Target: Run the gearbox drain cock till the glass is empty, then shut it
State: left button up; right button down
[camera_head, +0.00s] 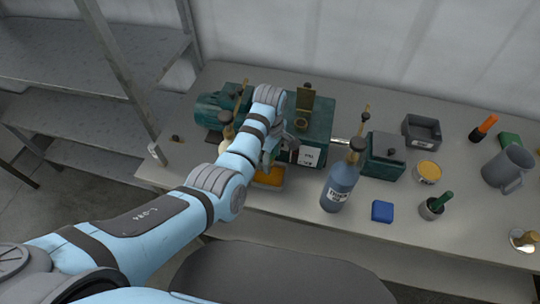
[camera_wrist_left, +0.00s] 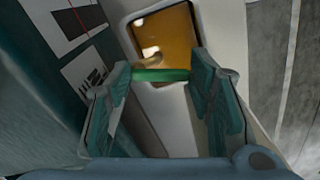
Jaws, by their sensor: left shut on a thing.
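The green gearbox (camera_head: 318,118) stands on the bench with a white label (camera_head: 309,156) on its front. My left arm reaches over to it and hides part of the front; the left gripper (camera_head: 272,150) is low at the gearbox's front left. In the left wrist view, the jaws hold a green bar (camera_wrist_left: 160,75), which looks like the drain cock's handle. A pale tray with amber liquid (camera_wrist_left: 172,38) lies below it; the tray also shows in the head view (camera_head: 268,180). I cannot make out the glass's level or any stream. My right gripper is not in view.
A blue-grey bottle (camera_head: 339,186), a blue block (camera_head: 382,211), a small green box (camera_head: 383,156), a yellow-topped tin (camera_head: 428,171) and a grey mug (camera_head: 508,168) stand to the right. A green motor (camera_head: 217,108) is at the left.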

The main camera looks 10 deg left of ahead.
pick_arm(q)
jog(key=shift+w+a+r, duration=0.15)
jog(key=shift+a+r, duration=0.05)
jog(key=shift+r, duration=0.05)
